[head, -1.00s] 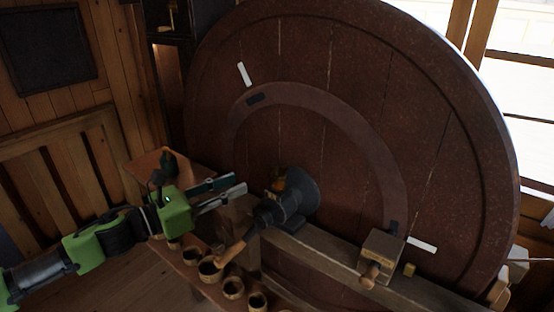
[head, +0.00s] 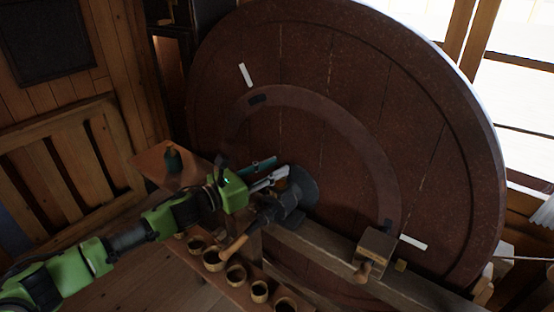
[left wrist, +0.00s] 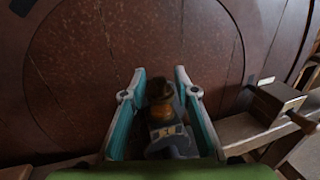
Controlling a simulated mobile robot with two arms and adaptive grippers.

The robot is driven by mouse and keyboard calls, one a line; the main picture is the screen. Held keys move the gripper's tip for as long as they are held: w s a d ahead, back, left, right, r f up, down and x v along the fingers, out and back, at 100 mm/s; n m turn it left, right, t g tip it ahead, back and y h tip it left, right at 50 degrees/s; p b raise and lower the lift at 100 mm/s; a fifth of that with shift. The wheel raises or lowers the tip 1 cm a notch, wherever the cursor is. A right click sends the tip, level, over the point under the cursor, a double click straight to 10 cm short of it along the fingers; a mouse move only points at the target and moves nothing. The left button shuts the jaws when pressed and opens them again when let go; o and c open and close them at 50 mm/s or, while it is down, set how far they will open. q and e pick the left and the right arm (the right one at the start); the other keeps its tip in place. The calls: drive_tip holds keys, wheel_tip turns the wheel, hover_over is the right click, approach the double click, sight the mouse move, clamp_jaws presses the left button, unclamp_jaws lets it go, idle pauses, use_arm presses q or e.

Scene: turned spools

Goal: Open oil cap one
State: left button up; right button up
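My left gripper (head: 279,170) reaches in from the left to the dark metal housing (head: 290,203) at the middle of the big red-brown wheel (head: 400,110). In the left wrist view, a brass-coloured cap with a dark top (left wrist: 161,111), apparently the oil cap, stands on the housing (left wrist: 172,143). The fingers of my left gripper (left wrist: 160,72) are spread, one on each side of the cap. A gap shows between them; contact with the cap is not clear. In the head view the cap is mostly hidden by the gripper. My right gripper is not in view.
A wooden shelf with several small cups (head: 236,275) lies below my left arm. A dark green bottle (head: 173,160) stands on a board at the left. A wooden beam (head: 330,252) carries a wooden block (head: 374,250) right of the housing. The wheel face is close behind.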

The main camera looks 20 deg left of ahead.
use_arm(q)
drive_tip(key=shift+w+d, duration=0.45)
drive_tip(key=shift+w, duration=0.05)
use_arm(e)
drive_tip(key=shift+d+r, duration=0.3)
use_arm(q)
clamp_jaws()
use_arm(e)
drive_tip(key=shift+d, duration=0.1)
